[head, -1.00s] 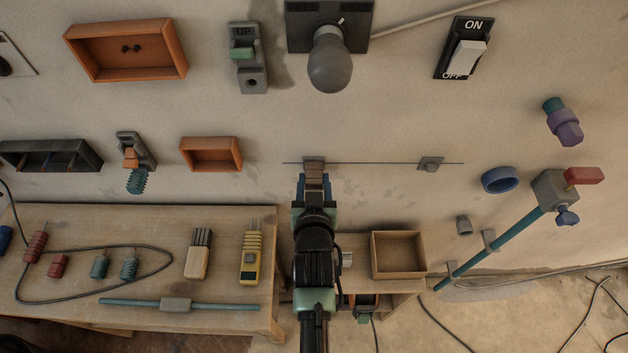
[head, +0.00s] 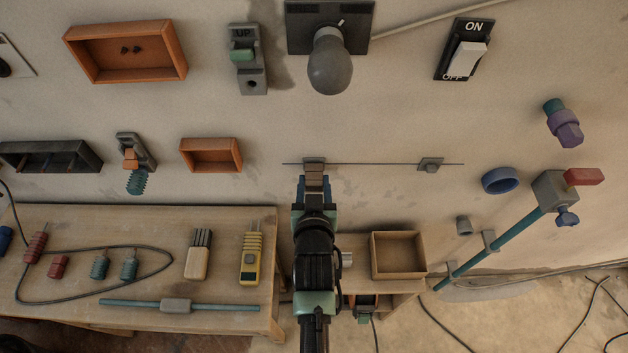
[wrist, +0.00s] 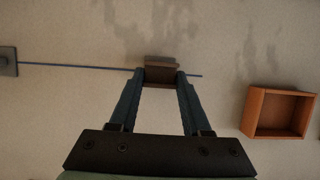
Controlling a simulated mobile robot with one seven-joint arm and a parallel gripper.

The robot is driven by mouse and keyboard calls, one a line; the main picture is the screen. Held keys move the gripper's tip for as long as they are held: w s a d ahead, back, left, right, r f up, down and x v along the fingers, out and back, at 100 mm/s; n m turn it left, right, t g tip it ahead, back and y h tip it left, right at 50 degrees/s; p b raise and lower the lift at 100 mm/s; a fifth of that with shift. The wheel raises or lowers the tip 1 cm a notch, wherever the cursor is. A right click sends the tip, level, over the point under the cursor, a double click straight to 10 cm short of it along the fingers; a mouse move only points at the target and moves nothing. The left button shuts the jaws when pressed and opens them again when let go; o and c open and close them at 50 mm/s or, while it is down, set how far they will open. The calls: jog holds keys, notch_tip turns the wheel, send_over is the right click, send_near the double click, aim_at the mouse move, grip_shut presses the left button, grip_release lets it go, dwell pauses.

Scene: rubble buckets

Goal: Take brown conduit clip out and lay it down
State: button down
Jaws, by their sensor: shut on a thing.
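The brown conduit clip (head: 314,164) sits at the wall on a thin straight rod (head: 375,164), near the rod's left end. In the wrist view the clip (wrist: 160,75) is between my two blue fingertips, with the rod running out on both sides. My gripper (head: 314,183) is shut on the clip from below; it also shows in the wrist view (wrist: 160,80). The fingers and the clip's own body hide how the clip meets the rod. A grey clip (head: 431,164) sits further right on the same rod.
A wooden table (head: 150,318) at lower left carries cables, tools and a teal bar. An open cardboard-coloured box (head: 398,233) stands on a smaller table right of my arm. An orange wall box (head: 211,170) is left of the clip. Blank wall lies around the rod.

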aim_at(314, 188)
jog(key=shift+s+p, duration=0.35)
jog(key=shift+s, duration=0.6)
jog(key=shift+s, duration=0.1)
jog(key=shift+s, duration=0.35)
jog(key=shift+s+p, duration=0.55)
jog(key=shift+s, duration=0.3)
